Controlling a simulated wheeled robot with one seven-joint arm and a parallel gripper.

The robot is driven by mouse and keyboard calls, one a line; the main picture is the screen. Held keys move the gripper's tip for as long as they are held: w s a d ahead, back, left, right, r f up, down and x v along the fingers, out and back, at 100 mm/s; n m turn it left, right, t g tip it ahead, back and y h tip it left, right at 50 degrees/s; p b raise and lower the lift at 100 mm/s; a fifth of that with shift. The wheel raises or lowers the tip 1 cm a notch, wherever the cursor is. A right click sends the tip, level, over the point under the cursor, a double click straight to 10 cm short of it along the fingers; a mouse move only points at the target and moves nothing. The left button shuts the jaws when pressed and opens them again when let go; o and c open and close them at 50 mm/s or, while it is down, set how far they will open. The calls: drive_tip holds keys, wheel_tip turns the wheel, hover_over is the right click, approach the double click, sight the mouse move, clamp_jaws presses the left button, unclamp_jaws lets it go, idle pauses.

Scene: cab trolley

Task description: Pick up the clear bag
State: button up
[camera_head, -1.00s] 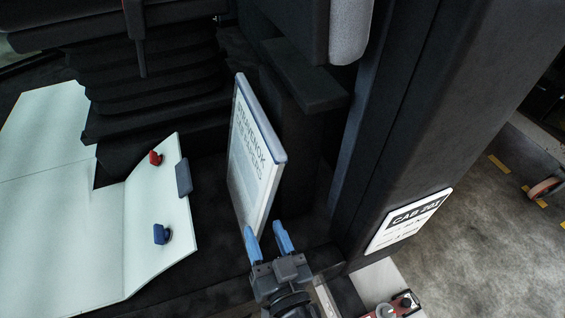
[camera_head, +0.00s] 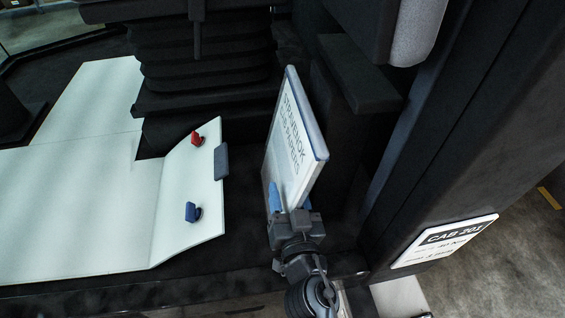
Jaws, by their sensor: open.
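The clear bag (camera_head: 293,140) looks like a flat, upright pouch with a blue-grey edge and a printed sheet. It leans slightly on the dark cab floor, right of the white panels. My gripper (camera_head: 289,197) is at the bag's lower near end, with its jaws open. One blue finger shows on the left, over the bag's printed face. The other finger is mostly hidden around the bag's right edge. I cannot tell whether the fingers touch the bag.
A white folded panel (camera_head: 180,200) with a red knob (camera_head: 197,139) and a blue knob (camera_head: 192,212) lies to the left. A black bellows seat base (camera_head: 205,60) stands behind. A dark pillar with a CAB 201 sign (camera_head: 445,241) rises at right.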

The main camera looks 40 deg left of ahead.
clamp_jaws()
drive_tip(key=shift+r, duration=0.15)
idle(0.4)
